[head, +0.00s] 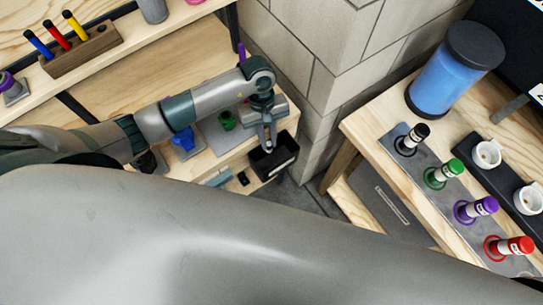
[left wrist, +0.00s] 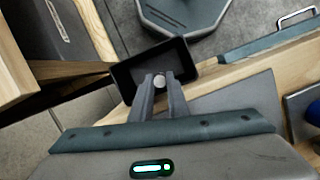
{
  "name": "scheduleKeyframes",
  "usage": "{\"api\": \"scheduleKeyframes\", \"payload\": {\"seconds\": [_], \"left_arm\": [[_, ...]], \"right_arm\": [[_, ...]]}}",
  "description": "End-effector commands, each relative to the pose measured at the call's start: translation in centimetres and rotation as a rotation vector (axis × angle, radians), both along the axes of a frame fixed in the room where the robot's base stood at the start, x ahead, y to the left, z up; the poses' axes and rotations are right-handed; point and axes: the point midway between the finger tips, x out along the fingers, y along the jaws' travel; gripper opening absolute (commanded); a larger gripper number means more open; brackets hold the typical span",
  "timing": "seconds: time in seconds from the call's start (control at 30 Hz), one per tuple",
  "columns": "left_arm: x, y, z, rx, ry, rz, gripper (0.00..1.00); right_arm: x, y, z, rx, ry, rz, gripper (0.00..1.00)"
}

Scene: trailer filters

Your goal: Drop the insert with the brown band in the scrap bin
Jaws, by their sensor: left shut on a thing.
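My left gripper (head: 267,141) points down over a small black open bin (head: 285,171) at the end of the left workbench. In the left wrist view, the gripper (left wrist: 160,88) is shut on a small insert (left wrist: 160,81), of which only a pale round end shows between the fingertips. Its band is hidden, so I cannot tell the colour. The black bin (left wrist: 186,59) lies just beyond the fingertips in that view, with its dark inside facing up. My right gripper is not in view.
A green part (head: 227,121) and a blue part (head: 183,140) stand on the left bench. The right bench holds a plate with black, green, purple and red-topped pieces (head: 446,174), white cups (head: 487,153) and a blue canister (head: 449,77). A block wall corner (head: 318,60) stands close behind the bin.

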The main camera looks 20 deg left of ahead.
Motion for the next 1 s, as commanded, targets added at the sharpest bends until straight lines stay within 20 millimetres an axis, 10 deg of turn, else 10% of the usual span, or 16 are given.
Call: {"api": "scheduleKeyframes", "payload": {"seconds": [0.07, 0.1, 0.17, 0.63, 1.0], "left_arm": [[0.0, 0.0, 0.0, 0.0, 0.0, 0.0, 0.0], [0.0, 0.0, 0.0, 0.0, 0.0, 0.0, 0.24], [0.0, 0.0, 0.0, 0.0, 0.0, 0.0, 0.37], [0.3, 0.3, 1.0, 0.003, -0.002, 0.001, 0.37], [1.6, 1.2, 6.8, 0.003, -0.007, 0.001, 0.37]], "right_arm": [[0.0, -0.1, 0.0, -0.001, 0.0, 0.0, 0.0], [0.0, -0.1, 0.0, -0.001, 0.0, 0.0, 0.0], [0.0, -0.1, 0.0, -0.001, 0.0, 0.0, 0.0], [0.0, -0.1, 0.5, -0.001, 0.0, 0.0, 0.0], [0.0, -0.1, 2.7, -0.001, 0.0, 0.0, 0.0]]}}
